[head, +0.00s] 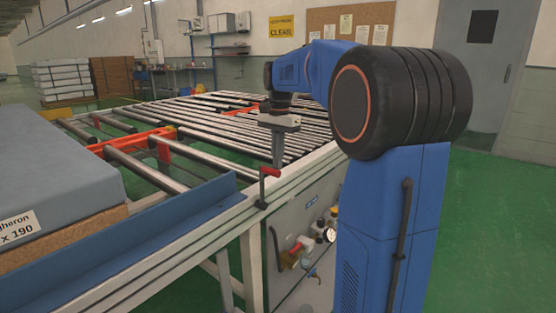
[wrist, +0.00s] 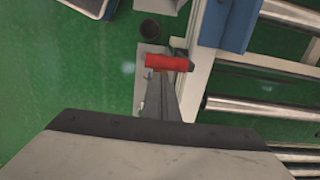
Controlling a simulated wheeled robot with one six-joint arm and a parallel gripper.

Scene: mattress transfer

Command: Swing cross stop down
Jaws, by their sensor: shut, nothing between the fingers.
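A crank lever with a red handle (head: 269,172) stands on the near side rail of the roller table. The red handle also shows in the wrist view (wrist: 168,62). My gripper (head: 277,163) points down just above and beside the handle, its fingers shut and empty. In the wrist view, my fingertips (wrist: 159,78) lie close to the handle; I cannot tell whether they touch it. An orange-red bar (head: 132,141) lies across the table between rollers, near the mattress; it may be the cross stop, and I cannot tell if it is raised.
A grey mattress (head: 45,165) lies at the left behind a blue guide rail (head: 150,225). Bare rollers (head: 215,118) fill the table's far part. A gauge and valves (head: 318,235) sit on the panel below the rail.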

